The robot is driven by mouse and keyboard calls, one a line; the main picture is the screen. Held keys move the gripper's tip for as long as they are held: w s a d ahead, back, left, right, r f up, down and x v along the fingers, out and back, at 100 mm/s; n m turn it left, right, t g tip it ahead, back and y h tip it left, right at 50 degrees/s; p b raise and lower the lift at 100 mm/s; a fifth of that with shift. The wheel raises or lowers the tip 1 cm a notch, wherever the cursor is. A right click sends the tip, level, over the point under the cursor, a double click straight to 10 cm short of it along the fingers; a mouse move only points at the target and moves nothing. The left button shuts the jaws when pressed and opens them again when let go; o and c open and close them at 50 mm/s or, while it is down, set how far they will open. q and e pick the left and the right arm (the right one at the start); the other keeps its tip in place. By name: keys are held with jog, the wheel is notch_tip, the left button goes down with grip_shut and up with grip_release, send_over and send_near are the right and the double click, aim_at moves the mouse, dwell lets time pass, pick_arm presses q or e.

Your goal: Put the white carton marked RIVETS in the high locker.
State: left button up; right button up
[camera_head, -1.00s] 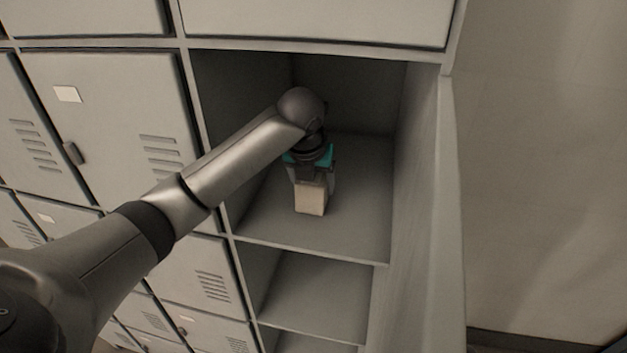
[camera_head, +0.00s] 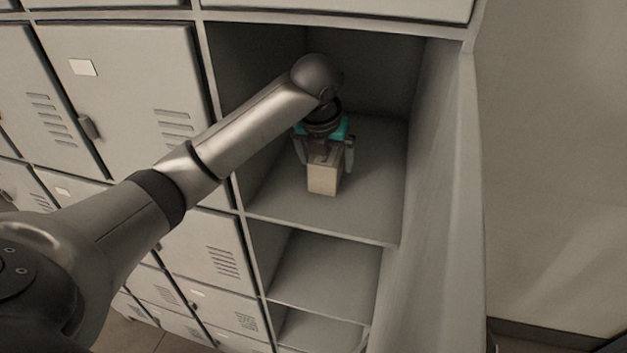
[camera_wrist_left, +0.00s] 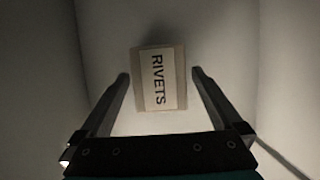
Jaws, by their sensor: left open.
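The white carton (camera_head: 323,180) stands on the floor of the open high locker (camera_head: 372,200), inside the compartment. In the left wrist view the carton (camera_wrist_left: 158,78) shows its label RIVETS, with a finger on either side and a gap to each. My left gripper (camera_head: 325,158) is open around the top of the carton, reaching in from the left. Its fingers (camera_wrist_left: 160,82) do not appear to touch the carton. My right gripper is not in view.
The locker's side wall (camera_head: 440,160) or open door stands on the right. A lower open compartment (camera_head: 325,268) lies beneath. Closed locker doors (camera_head: 125,90) with vents and a handle are on the left. Free floor shows around the carton.

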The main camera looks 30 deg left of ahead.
aim_at(325, 158)
pick_arm(q)
jog(key=v, duration=0.3)
jog(key=shift+s+r, duration=0.2)
jog(key=shift+s, duration=0.05)
jog(key=s+d+b, duration=0.1)
jog(key=s+d, duration=0.2)
jog(key=s, duration=0.8)
jog(key=shift+b, duration=0.4)
jog(key=shift+s+f, duration=0.1)
jog(key=shift+s, duration=0.05)
